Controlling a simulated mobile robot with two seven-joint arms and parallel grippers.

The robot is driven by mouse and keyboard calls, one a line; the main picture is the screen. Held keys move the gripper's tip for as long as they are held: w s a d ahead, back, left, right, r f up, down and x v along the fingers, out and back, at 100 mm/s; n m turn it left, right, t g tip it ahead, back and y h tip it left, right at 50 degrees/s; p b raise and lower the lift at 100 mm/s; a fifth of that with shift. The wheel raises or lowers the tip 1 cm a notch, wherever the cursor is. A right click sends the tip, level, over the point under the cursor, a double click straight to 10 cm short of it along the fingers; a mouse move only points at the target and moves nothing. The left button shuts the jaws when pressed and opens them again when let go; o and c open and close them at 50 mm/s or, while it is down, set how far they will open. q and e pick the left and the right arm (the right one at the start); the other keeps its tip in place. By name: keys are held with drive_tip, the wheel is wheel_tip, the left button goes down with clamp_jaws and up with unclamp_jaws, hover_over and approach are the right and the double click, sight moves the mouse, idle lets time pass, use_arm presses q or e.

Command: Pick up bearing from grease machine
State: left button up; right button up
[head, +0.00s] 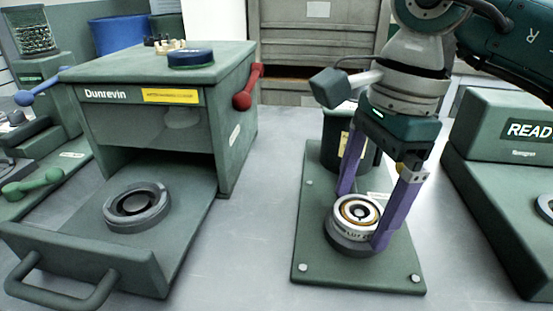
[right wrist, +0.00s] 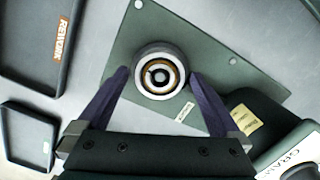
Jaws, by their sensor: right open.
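The bearing (head: 357,212) is a silver ring with a brass-coloured inner band. It sits on a dark round seat on the green base plate of the grease machine (head: 310,240). My right gripper (head: 363,218) points down with its two purple fingers open, one on each side of the bearing. In the right wrist view the bearing (right wrist: 158,75) lies between and slightly beyond the fingertips (right wrist: 158,78), with the fingers close to its sides; contact cannot be told. My left gripper is not in view.
A green Dunrevin machine (head: 140,125) with its drawer pulled out and a round holder (head: 136,207) stands at left. A green machine with a READ sign (head: 528,131) stands at right. Two dark trays (right wrist: 35,40) show in the right wrist view. Grey table is clear between the machines.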

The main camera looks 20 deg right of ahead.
drive_tip(key=shift+c, duration=0.4)
drive_tip(key=c, duration=1.5)
drive_tip(key=shift+o, duration=0.2)
